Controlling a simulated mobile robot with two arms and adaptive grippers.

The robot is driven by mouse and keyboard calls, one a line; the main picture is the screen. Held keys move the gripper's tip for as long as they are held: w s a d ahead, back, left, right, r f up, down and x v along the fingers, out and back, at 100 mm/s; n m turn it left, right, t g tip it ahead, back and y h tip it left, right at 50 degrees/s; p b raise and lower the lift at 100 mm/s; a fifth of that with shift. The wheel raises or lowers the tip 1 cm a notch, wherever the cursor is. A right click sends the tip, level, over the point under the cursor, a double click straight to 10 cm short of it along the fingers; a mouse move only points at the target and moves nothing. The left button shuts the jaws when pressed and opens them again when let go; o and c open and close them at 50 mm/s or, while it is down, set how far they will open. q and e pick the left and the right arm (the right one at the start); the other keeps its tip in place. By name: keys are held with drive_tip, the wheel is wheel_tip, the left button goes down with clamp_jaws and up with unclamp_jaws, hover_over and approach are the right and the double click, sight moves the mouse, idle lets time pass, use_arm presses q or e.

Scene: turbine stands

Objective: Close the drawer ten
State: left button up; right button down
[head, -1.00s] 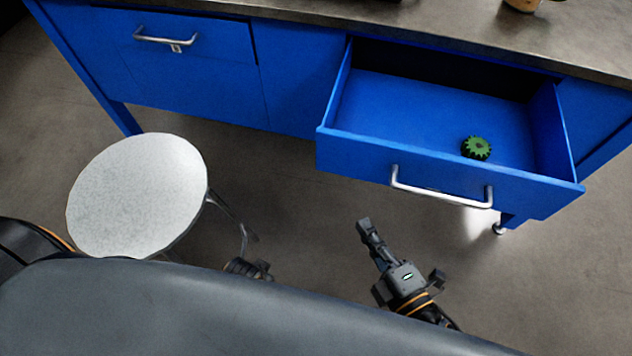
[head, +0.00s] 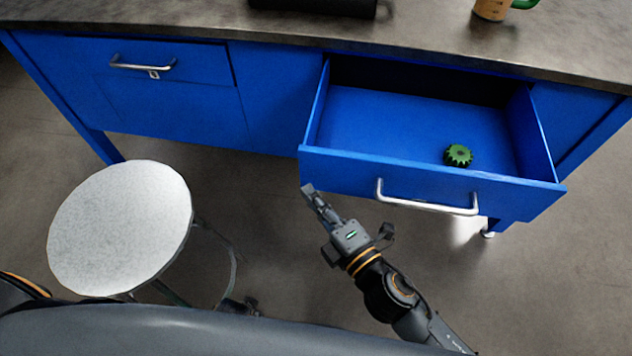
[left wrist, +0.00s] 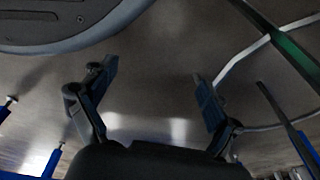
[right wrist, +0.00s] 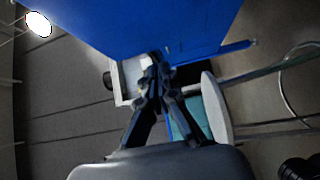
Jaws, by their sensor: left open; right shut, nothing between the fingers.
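The blue drawer (head: 420,186) is pulled out from the right part of the blue workbench, with a silver bar handle (head: 428,204) on its front. A green gear (head: 458,156) lies inside on the drawer floor. My right gripper (head: 308,190) is shut and empty, its tip in front of the drawer's left front corner in the head view. Whether it touches cannot be told. In the right wrist view the shut fingers (right wrist: 154,66) overlap a large blue panel (right wrist: 150,25). My left gripper (left wrist: 150,85) is open and empty over the floor, seen only in its wrist view.
A round white stool (head: 120,228) stands at the left in front of the bench. A shut drawer with a handle (head: 142,66) is at the bench's left. A cup (head: 492,9) and a dark object (head: 312,5) stand on the benchtop (head: 420,45). Floor right of my right arm is clear.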

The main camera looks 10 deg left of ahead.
use_arm(q)
drive_tip(key=shift+s+f, duration=0.15)
drive_tip(key=shift+f, duration=0.05)
use_arm(e)
drive_tip(key=shift+w, duration=1.3)
